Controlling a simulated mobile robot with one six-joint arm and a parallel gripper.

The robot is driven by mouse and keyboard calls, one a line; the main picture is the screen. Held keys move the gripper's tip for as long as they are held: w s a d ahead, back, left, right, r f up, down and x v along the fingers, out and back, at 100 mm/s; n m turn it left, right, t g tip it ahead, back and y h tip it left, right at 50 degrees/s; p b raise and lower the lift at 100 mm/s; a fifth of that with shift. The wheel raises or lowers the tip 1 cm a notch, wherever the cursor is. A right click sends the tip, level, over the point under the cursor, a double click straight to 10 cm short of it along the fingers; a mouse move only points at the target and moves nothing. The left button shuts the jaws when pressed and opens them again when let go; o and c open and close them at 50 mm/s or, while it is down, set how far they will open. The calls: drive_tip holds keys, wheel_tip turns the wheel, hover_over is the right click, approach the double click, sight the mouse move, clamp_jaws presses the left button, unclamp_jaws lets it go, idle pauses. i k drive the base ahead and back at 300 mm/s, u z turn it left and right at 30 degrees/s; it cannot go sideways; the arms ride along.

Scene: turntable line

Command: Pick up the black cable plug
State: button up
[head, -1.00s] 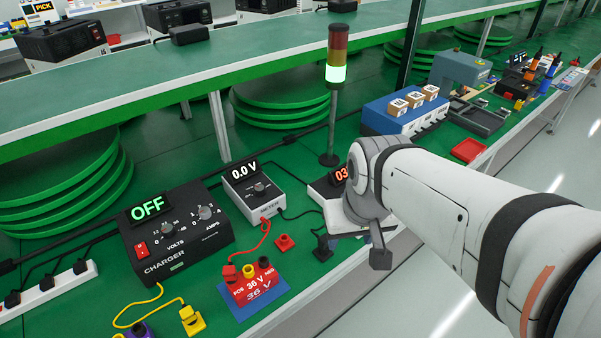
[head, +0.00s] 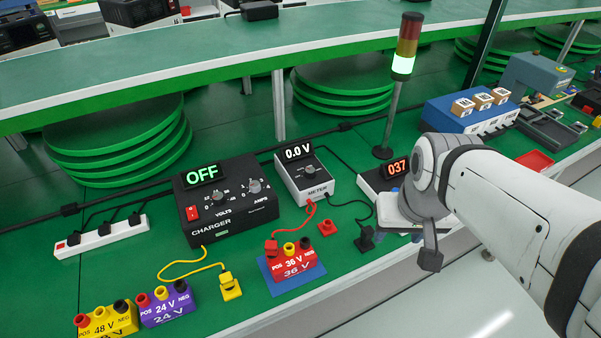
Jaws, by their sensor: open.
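The black cable plug (head: 366,240) stands on the green bench top, right of the red 36 V block (head: 292,265). A black cable runs from it up to the white meter (head: 305,178), which reads 0.0 V. My gripper (head: 430,258) is at the end of my white arm, to the right of the plug and apart from it in the picture. Only a dark part of the gripper shows clearly; the arm's end hides much of the rest. No object shows held in it.
A charger (head: 225,200) reads OFF. A purple 24 V block (head: 168,305) and a yellow 48 V block (head: 108,320) are at front left. A signal lamp (head: 404,66) stands behind. A display (head: 396,169) reads 037.

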sight(367, 233)
drive_tip(key=u, duration=1.75)
drive_tip(key=k, duration=1.2)
drive_tip(key=z, duration=1.25)
drive_tip(key=i, duration=1)
drive_tip(key=z, duration=0.05)
